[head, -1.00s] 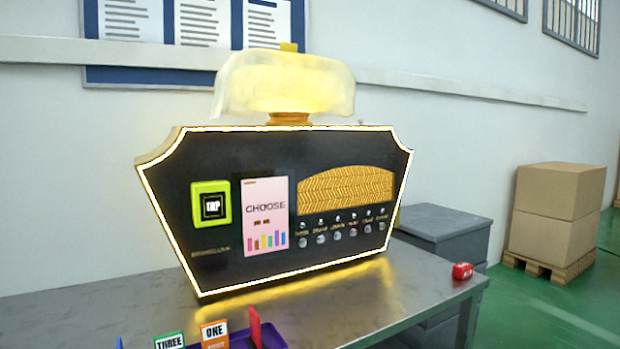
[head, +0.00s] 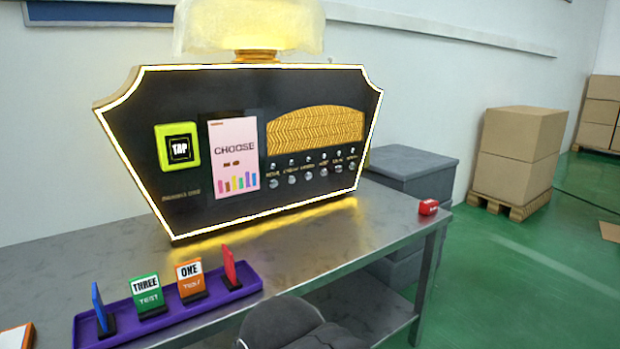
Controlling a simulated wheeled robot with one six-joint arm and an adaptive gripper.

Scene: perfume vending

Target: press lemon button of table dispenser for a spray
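The table dispenser (head: 215,105) is a black slanted panel with a glowing yellow edge, standing on the metal table (head: 330,255). A row of several small round silver buttons (head: 307,176) runs along its lower right, under a gold patterned grille (head: 315,128). Small labels sit above the buttons. They are too blurred to tell which one says lemon. A pink "CHOOSE" card screen (head: 234,158) and a lime "TAP" pad (head: 178,147) are to the left. My gripper is not in view. A dark grey rounded part, probably of my arm, shows at the bottom edge.
A purple tray (head: 215,305) with several small upright cards lies at the table's front left. A grey bin (head: 412,170) and stacked cardboard boxes (head: 520,150) stand behind on the right. The green floor is open there.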

